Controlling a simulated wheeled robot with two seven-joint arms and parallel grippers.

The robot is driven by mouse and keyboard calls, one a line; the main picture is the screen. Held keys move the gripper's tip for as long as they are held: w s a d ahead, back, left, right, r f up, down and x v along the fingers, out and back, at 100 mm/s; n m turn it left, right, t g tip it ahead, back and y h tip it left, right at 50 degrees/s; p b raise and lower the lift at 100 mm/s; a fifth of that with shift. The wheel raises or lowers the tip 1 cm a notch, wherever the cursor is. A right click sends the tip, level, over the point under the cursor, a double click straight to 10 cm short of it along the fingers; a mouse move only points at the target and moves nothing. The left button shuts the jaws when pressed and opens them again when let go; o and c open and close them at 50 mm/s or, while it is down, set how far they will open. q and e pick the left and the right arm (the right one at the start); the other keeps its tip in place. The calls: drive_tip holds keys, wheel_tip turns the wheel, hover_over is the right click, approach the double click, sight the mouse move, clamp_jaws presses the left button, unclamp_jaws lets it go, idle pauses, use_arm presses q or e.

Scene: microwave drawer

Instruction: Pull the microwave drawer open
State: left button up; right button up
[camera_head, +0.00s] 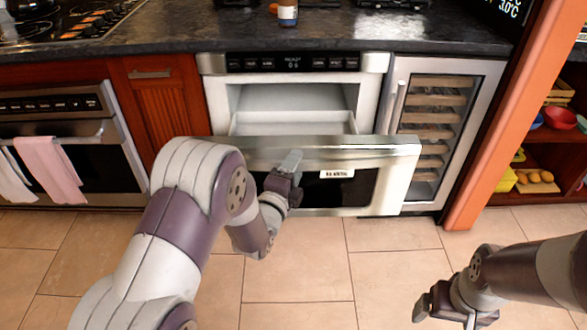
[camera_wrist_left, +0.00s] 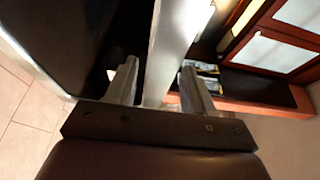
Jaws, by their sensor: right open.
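The microwave drawer stands pulled out from its cabinet, with its white inner tray (camera_head: 290,123) showing behind the steel drawer front (camera_head: 395,180). My left gripper (camera_head: 288,162) is at the top edge of that front, near its middle. In the left wrist view, the two fingers (camera_wrist_left: 160,85) straddle the edge of the drawer front (camera_wrist_left: 172,45), one on each side. I cannot tell whether both fingers press on it. My right gripper (camera_head: 443,314) is open and empty, low over the floor at the right, away from the drawer.
An oven (camera_head: 70,120) with pink and white towels (camera_head: 45,165) is at the left. A glass-front wine cooler (camera_head: 430,125) stands right of the drawer. An orange post (camera_head: 510,115) and open shelves are further right. The tiled floor (camera_head: 300,275) before the drawer is clear.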

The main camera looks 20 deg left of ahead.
use_arm(q)
drive_tip(key=s+a+p, duration=0.1)
drive_tip(key=s, duration=1.1)
drive_tip(key=shift+s+a+p, duration=0.2)
drive_tip(key=shift+s+p, duration=0.1)
drive_tip(key=shift+p, duration=0.05)
